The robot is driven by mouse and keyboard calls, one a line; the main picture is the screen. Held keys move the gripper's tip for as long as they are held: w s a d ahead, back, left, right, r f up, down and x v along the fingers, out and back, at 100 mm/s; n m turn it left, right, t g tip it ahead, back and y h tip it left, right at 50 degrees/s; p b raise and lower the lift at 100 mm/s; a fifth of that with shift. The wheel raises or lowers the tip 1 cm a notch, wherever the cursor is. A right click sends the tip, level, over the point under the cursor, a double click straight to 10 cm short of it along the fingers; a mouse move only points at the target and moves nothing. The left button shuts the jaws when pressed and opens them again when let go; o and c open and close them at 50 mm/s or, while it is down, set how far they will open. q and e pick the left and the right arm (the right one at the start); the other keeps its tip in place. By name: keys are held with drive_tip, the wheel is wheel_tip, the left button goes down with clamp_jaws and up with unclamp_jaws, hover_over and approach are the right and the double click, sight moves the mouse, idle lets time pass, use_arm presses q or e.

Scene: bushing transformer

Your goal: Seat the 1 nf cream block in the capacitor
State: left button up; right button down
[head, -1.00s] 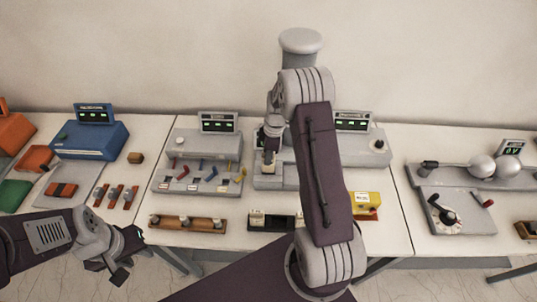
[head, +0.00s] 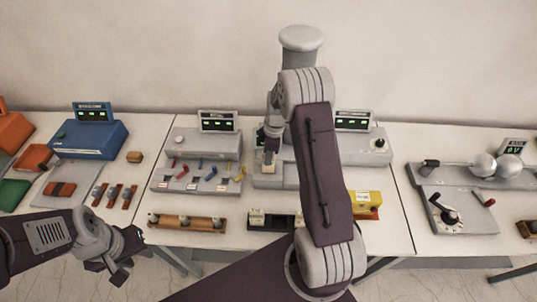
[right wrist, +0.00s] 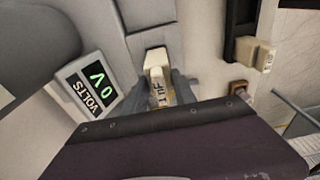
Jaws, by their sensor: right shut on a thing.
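The cream block (right wrist: 156,62), marked 1 nF, is between the fingers of my right gripper (right wrist: 163,90) in the right wrist view. In the head view my right gripper (head: 271,152) is shut on it, over the left part of the grey capacitor unit (head: 368,147). I cannot tell whether the block touches the unit or sits in its slot. My right arm hides the middle of the unit. My left gripper (head: 118,264) is empty in front of the table at the lower left; its jaw opening is unclear.
A black rack (head: 285,221) with another cream block (head: 257,217) lies at the table's front. A wooden rack (head: 188,223) is left of it, a yellow block (head: 366,203) right. A grey unit with coloured levers (head: 196,168) stands left of the capacitor.

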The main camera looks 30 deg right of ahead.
drive_tip(key=shift+f+b, duration=2.1)
drive_tip(key=shift+f, duration=0.5)
drive_tip(key=c, duration=0.9)
unclamp_jaws()
drive_tip(key=r, duration=0.2)
drive_tip(key=r+b, duration=0.1)
drive_tip(key=r, duration=0.2)
drive_tip(key=r+b, duration=0.1)
drive_tip(key=r, duration=0.2)
drive_tip(key=shift+s+d+r, duration=0.1)
drive_tip(key=shift+s+d, duration=0.15)
drive_tip(key=shift+d, duration=0.15)
drive_tip(key=shift+r, duration=0.45)
